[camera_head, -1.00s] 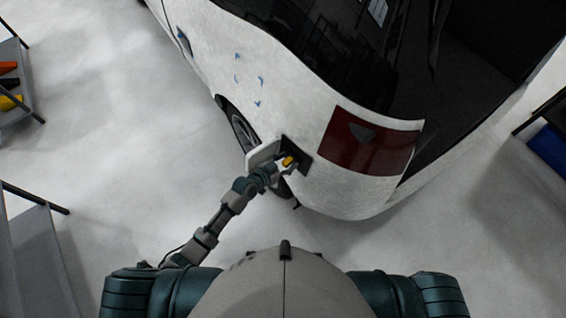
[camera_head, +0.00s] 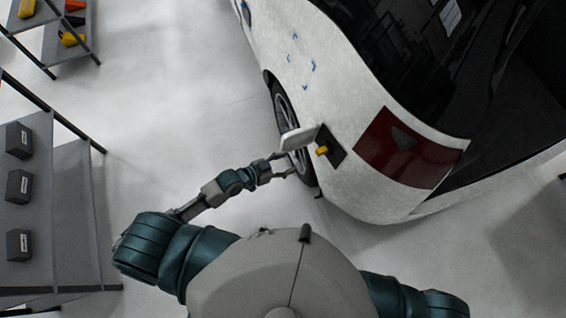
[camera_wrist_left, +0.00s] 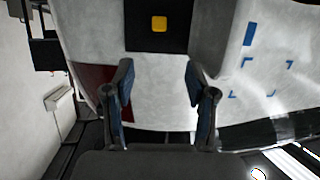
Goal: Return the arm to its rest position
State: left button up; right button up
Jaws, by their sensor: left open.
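My left arm reaches forward from the left in the head view, with its left gripper (camera_head: 287,166) beside the rear wheel of a white van (camera_head: 350,165). In the left wrist view the left gripper (camera_wrist_left: 160,95) has its two fingers wide apart with nothing between them. A yellow cap (camera_head: 321,151) sits in a dark square recess (camera_head: 333,143) on the van's side, beside an open white flap (camera_head: 300,137). The yellow cap (camera_wrist_left: 159,24) also shows beyond the fingers in the wrist view, apart from them. My right gripper is not in view.
A grey shelf with several dark boxes (camera_head: 19,186) stands at the left. Another shelf with orange and yellow items (camera_head: 70,38) is at the upper left. Blue corner marks (camera_head: 302,62) are on the van's side. The floor (camera_head: 190,110) between shelves and van is clear.

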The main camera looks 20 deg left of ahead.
pick_arm(q)
jog(key=shift+s+a+r, duration=0.15)
jog(key=shift+s+a, duration=0.05)
jog(key=shift+s, duration=0.1)
jog(key=a+f+n+y, duration=0.25)
jog(key=a+f, duration=0.25)
jog(key=f, duration=0.4)
jog(key=a+f+n+y, duration=0.1)
jog(key=a+f+y, duration=0.25)
jog(key=f, duration=0.65)
jog(key=s+a+f+n+g+y, duration=0.1)
jog(key=s+a+f+g, duration=0.35)
jog(key=f, duration=0.65)
jog(key=s+f+g, duration=0.1)
jog(key=s+f, duration=0.4)
jog(key=s, duration=0.5)
jog(key=s+f+n+g+y, duration=0.1)
jog(key=s+f+g, duration=0.1)
jog(key=s+f, duration=0.4)
jog(key=s+f+g+y, duration=0.1)
jog(key=s+f, duration=0.5)
jog(key=s, duration=0.9)
jog(key=shift+n, duration=0.35)
